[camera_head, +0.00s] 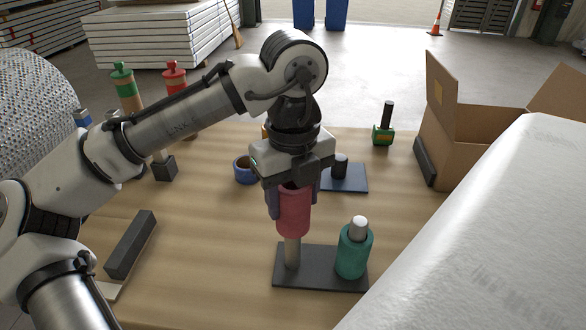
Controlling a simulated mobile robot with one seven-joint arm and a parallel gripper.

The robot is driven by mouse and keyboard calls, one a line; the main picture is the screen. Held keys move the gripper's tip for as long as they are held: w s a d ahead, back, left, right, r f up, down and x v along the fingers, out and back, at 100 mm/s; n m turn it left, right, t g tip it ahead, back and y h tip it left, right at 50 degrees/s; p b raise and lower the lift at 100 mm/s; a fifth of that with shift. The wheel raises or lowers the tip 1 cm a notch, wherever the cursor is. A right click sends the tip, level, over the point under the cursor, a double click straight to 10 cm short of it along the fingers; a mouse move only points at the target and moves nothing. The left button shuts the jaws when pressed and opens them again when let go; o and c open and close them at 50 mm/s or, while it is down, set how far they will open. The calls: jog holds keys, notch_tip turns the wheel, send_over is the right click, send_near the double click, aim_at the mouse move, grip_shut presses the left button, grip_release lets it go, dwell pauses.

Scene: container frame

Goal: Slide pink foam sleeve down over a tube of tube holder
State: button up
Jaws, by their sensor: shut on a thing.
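My gripper (288,193) points straight down and is shut on the pink foam sleeve (293,214). The sleeve is upright over the left tube (292,252) of the tube holder. The lower part of that tube shows bare beneath the sleeve; whether the sleeve's lower end is around the tube's top or just in front of it is hard to tell. The tube holder has a dark flat base (317,279). A green sleeve (354,252) sits around its right tube, whose pale top sticks out. My gripper hides the sleeve's upper end.
A blue tape roll (245,171) and a blue plate with a dark post (349,178) stand behind. A dark bar (131,244) lies at left. An open cardboard box (464,137) and a large white wrapped block (500,215) bound the right side. Bare table lies left of the holder.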

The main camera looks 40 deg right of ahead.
jog(key=shift+f+b, duration=2.45)
jog(key=shift+f, duration=2.7)
dwell(1.6)
jog(key=o, duration=1.5)
jog(key=shift+o, duration=0.2)
jog(key=shift+r, duration=0.1)
